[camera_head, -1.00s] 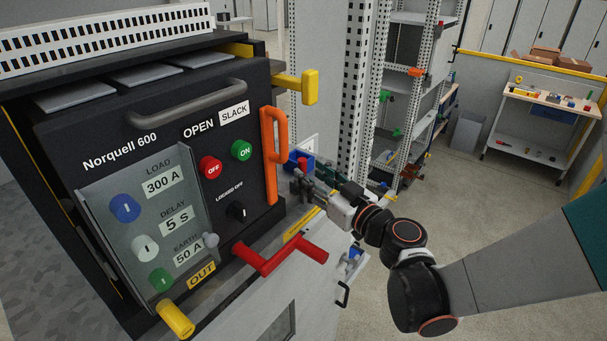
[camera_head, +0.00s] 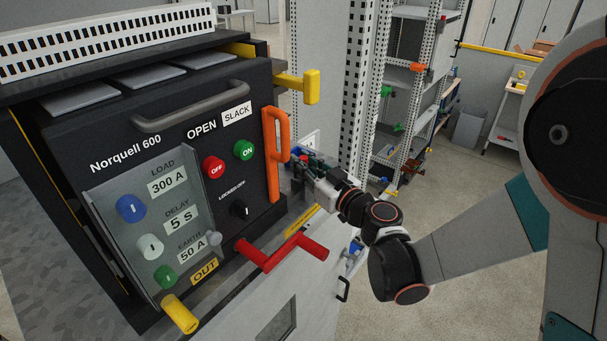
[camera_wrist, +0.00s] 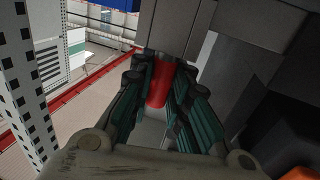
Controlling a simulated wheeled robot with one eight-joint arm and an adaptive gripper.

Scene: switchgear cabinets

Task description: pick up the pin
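The red pin (camera_wrist: 160,84) shows in the wrist view as a short red cylinder between my two fingers, in front of a grey block. My gripper (camera_wrist: 161,82) has dark fingers with teal pads on either side of it. The fingers look open, with narrow gaps beside the pin. In the head view my gripper (camera_head: 306,165) is at the right side of the black breaker unit, just right of the orange handle. There the pin is mostly hidden by the fingers.
The black breaker unit (camera_head: 150,120) carries an orange handle (camera_head: 276,150) close to my gripper. A red crank handle (camera_head: 283,250) sticks out below my gripper. A yellow handle (camera_head: 311,86) juts out above. A perforated upright (camera_head: 356,90) stands behind.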

